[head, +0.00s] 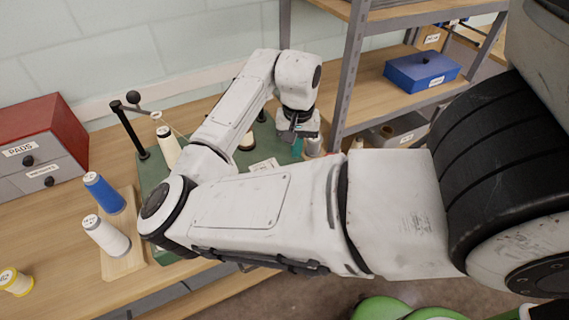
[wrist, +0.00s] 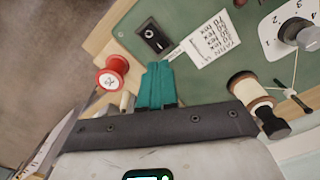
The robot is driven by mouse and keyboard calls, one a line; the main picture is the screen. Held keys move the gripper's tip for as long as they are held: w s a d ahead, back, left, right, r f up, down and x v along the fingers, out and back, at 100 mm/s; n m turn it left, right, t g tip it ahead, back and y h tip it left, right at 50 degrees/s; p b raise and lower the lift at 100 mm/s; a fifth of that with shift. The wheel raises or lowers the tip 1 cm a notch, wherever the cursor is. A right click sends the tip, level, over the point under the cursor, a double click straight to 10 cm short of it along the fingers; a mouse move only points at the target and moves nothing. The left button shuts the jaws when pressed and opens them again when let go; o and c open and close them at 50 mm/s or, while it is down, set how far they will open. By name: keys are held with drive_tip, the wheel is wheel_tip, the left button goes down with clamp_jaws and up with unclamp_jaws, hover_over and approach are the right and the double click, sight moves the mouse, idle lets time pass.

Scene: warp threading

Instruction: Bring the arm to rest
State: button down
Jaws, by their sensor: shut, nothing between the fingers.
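My white arm (head: 245,215) reaches out over the bench and bends back at the elbow. My gripper (head: 297,146) points down at the right end of the green board (head: 152,172), partly hidden by my wrist. In the wrist view, its teal fingers (wrist: 155,85) are together with nothing between them. They show beside a red spool (wrist: 112,72) and just below a black switch (wrist: 152,36) and a written card (wrist: 212,40) on the board. I cannot tell how far above the bench the fingertips are.
A blue spool (head: 104,194) and a white spool (head: 106,236) stand on a wooden strip at left. A drawer box (head: 45,140) sits behind them. A metal shelf upright (head: 349,75) stands close right of my gripper. A blue box (head: 421,72) is on the shelf.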

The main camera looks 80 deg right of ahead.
idle(0.3)
